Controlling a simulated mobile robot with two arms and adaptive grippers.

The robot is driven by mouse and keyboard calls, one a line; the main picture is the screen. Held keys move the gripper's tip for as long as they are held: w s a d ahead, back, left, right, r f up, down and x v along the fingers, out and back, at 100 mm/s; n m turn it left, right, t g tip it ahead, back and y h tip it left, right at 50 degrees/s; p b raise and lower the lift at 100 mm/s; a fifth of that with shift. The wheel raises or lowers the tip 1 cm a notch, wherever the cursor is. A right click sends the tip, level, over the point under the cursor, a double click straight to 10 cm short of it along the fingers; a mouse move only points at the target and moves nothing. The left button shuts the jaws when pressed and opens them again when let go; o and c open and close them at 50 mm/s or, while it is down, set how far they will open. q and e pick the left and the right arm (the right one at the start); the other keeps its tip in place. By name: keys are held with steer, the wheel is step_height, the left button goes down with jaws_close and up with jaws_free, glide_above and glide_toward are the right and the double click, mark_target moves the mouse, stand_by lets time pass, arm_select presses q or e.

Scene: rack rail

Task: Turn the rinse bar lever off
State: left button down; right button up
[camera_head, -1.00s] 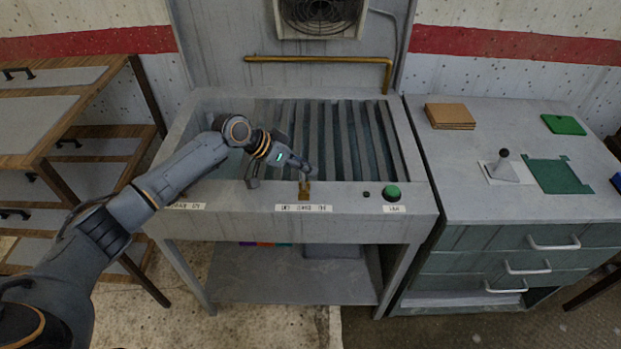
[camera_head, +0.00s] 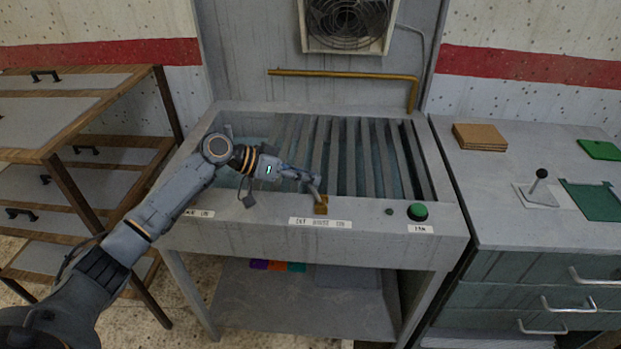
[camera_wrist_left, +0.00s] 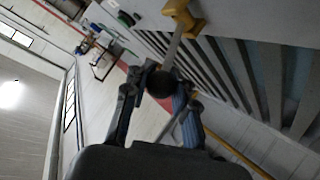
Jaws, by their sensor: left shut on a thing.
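The lever has a brass base (camera_head: 321,207) on the front rim of the grey sink unit (camera_head: 285,238), above the middle white label (camera_head: 320,223). In the left wrist view its yellow base (camera_wrist_left: 185,14), thin metal shaft (camera_wrist_left: 172,52) and dark ball knob (camera_wrist_left: 159,84) show. My left gripper (camera_head: 312,181) reaches in from the left, just above the base. In the left wrist view the fingers (camera_wrist_left: 160,95) are shut around the knob. In the head view the knob is hidden by the gripper. My right gripper is not in view.
A green button (camera_head: 417,211) and a small dark knob (camera_head: 389,212) sit on the rim to the right. Slats fill the basin behind; a brass pipe (camera_head: 340,74) runs along the back wall. A cabinet (camera_head: 490,210) stands right, a wooden drawer rack (camera_head: 60,157) left.

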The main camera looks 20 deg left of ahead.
arm_select(q)
steer(key=shift+a+r, duration=0.1)
steer(key=shift+a, duration=0.1)
steer(key=c, duration=1.2)
jaws_free()
steer(key=shift+a, duration=0.1)
steer(key=shift+o, duration=0.6)
steer(key=shift+s+a, duration=0.15)
steer(key=v, duration=1.2)
